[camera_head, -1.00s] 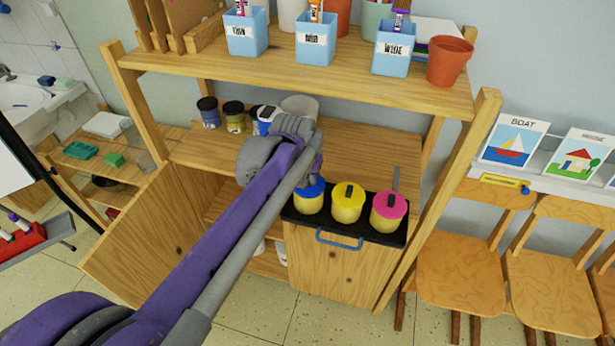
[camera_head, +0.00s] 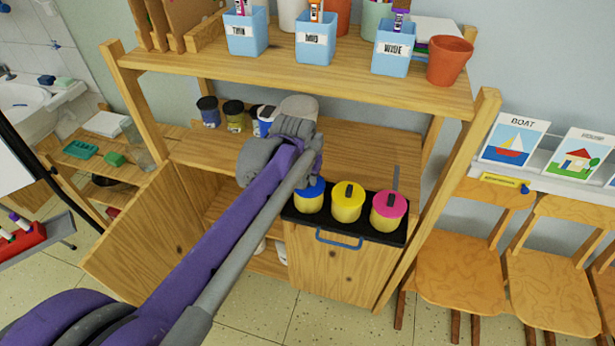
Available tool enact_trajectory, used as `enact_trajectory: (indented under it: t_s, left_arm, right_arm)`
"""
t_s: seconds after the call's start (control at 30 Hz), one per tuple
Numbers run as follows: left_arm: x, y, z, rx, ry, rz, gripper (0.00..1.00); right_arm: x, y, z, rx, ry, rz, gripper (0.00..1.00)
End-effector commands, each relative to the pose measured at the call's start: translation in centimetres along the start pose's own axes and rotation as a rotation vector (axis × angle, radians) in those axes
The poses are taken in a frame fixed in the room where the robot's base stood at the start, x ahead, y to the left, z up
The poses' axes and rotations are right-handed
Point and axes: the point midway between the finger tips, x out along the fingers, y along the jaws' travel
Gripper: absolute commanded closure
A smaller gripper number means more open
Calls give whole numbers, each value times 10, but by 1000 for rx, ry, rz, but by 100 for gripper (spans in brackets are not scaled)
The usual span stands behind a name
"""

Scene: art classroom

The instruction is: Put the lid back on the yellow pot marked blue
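Three yellow pots stand in a row on a black tray (camera_head: 370,230) on the shelf unit. The left pot (camera_head: 309,206) has a blue lid (camera_head: 314,188) at its top, partly covered by my gripper; I cannot tell whether the lid is fully seated. The middle pot (camera_head: 345,212) has a yellow lid with a dark handle. The right pot (camera_head: 386,222) has a pink lid (camera_head: 389,204). My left gripper (camera_head: 316,172) is right above the blue lid; its fingers are too small and hidden to tell whether they hold it. My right gripper is out of view.
Several small jars (camera_head: 235,117) stand on the middle shelf behind my arm. Blue cups (camera_head: 316,48) and a terracotta pot (camera_head: 449,61) are on the top shelf. A cabinet door (camera_head: 145,235) hangs open at left. Chairs (camera_head: 460,270) stand at right.

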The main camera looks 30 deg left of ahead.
Motion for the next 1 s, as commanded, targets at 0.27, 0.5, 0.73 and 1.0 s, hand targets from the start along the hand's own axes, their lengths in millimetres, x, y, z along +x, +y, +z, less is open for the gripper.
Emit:
enact_trajectory:
  t_s: [0.27, 0.5, 0.73, 1.0]
  left_arm:
    - [0, 0, 0, 0, 0, 0, 100]
    - [0, 0, 0, 0, 0, 0, 47]
    - [0, 0, 0, 0, 0, 0, 38]
    - [0, 0, 0, 0, 0, 0, 17]
  right_arm:
    - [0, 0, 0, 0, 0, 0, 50]
    - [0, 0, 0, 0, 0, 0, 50]
    - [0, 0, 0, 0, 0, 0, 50]
    - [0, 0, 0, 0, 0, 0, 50]
